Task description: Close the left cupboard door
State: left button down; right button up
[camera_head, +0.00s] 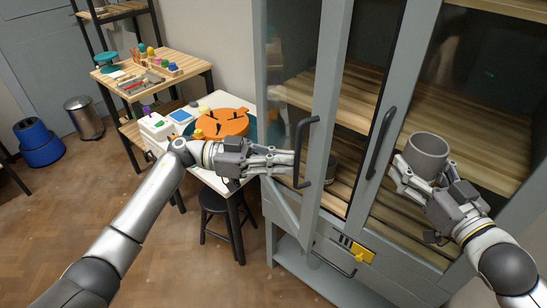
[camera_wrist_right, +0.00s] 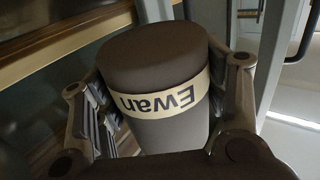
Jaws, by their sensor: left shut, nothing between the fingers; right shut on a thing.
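The left cupboard door (camera_head: 335,80) is a grey frame with glass. It stands ajar, swung outward, with shelves showing in the gap beside its free edge. Its dark bar handle (camera_head: 303,150) is on that edge. My left gripper (camera_head: 290,161) is shut and empty, its fingertips at or very near the handle; I cannot tell whether they touch. My right gripper (camera_head: 420,175) is shut on a dark grey cylindrical pot (camera_head: 427,153), held in front of the right door. In the right wrist view the pot (camera_wrist_right: 165,60) has a pale band reading "Ewan" between the fingers.
The right door's handle (camera_head: 381,143) is beside the gap. Wooden shelves (camera_head: 355,105) show inside. A yellow part (camera_head: 357,252) is on the lower cupboard front. Left of the cupboard are a white table with an orange item (camera_head: 222,124) and a black stool (camera_head: 215,203).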

aim_at(312, 154)
jog(key=shift+r, duration=0.1)
